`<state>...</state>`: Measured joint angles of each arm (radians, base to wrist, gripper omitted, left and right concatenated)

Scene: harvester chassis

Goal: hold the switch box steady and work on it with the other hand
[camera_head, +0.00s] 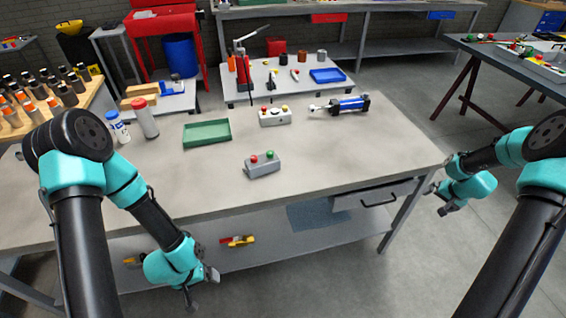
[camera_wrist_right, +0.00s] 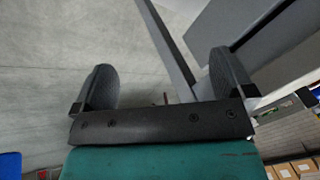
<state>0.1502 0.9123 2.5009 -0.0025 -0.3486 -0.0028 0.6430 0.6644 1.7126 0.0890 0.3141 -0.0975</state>
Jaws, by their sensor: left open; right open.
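A grey switch box (camera_head: 263,166) with a green and a red button on top sits near the front middle of the table (camera_head: 330,165). A second, paler box (camera_head: 275,118) with several buttons stands farther back. My left gripper (camera_head: 199,289) hangs in front of the table's front edge, low and left of the switch box, empty. My right gripper (camera_head: 440,202) is off the table's right side, away from both boxes. In the right wrist view its two dark fingers (camera_wrist_right: 165,85) are wide apart with only floor and table frame between them.
A green tray (camera_head: 207,133) lies left of the boxes, and a blue-and-silver cylinder (camera_head: 347,105) lies at the back right. Bottles (camera_head: 146,120) stand at the left. A drawer (camera_head: 378,196) hangs under the right side. The tabletop around the switch box is clear.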

